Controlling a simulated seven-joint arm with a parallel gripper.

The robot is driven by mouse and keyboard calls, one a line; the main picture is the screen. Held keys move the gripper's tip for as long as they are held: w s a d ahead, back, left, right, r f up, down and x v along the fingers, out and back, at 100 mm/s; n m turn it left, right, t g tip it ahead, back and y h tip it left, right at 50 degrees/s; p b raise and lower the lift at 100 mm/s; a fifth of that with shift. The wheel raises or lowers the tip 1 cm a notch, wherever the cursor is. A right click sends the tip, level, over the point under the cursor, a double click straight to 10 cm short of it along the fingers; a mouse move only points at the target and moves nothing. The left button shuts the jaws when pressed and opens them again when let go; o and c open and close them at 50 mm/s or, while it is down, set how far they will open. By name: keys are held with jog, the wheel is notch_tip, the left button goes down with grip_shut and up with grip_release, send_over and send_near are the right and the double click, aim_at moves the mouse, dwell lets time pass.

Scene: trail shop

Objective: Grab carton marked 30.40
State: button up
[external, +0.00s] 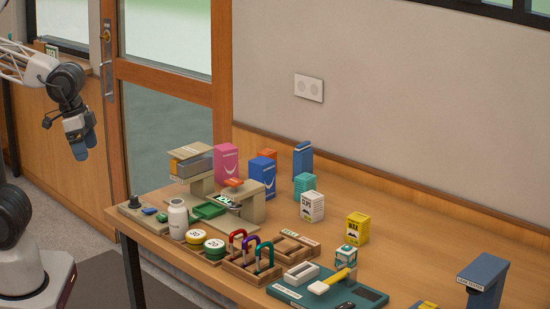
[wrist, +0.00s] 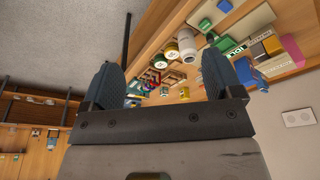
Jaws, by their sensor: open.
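My gripper (external: 80,147) is open and empty, raised at the far left, well away from the table. In the wrist view its two blue fingers (wrist: 165,80) are apart with nothing between them. Several cartons stand on the table: pink (external: 226,164), blue (external: 262,178), orange (external: 267,156), teal (external: 303,186), tall dark blue (external: 303,160), white with dark print (external: 312,206), yellow (external: 357,228) and a small teal-and-white one (external: 346,256). Their small print is unreadable, so I cannot tell which is marked 30.40. The orange carton is partly hidden behind the blue one.
A beige machine (external: 190,160) with a green tray (external: 208,210) stands at the table's left. The table's back right is clear.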

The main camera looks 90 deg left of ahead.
jog(key=w+v, duration=0.1)
jog(key=v, duration=0.4)
jog(key=w+a+r+n+h, duration=0.2)
jog(key=w+n, duration=0.2)
jog(key=w, duration=0.3)
jog(key=w+a+r+n+h, duration=0.1)
jog(key=w+a+r+n, duration=0.2)
jog(key=w, duration=0.5)
jog(key=w+a+n+t+h, duration=0.2)
jog(key=w+a+n, duration=0.5)
jog(key=w+a, duration=0.5)
jog(key=w+a+n+t+h, duration=0.1)
jog(key=w+a+n+h, duration=0.2)
jog(key=w+a+n, duration=0.9)
jog(key=w+a+f+n+t, duration=0.1)
jog(key=a+f+t, duration=0.2)
jog(key=a, duration=1)
jog(key=w+a+f+n+t, duration=0.1)
jog(key=a+f+t, duration=0.15)
jog(key=a, duration=0.95)
jog(key=shift+g, duration=0.35)
notch_tip(320, 180, down, 24)
jog(key=shift+w+f, duration=0.1)
jog(key=shift+f, duration=0.6)
jog(key=shift+x, duration=1.25)
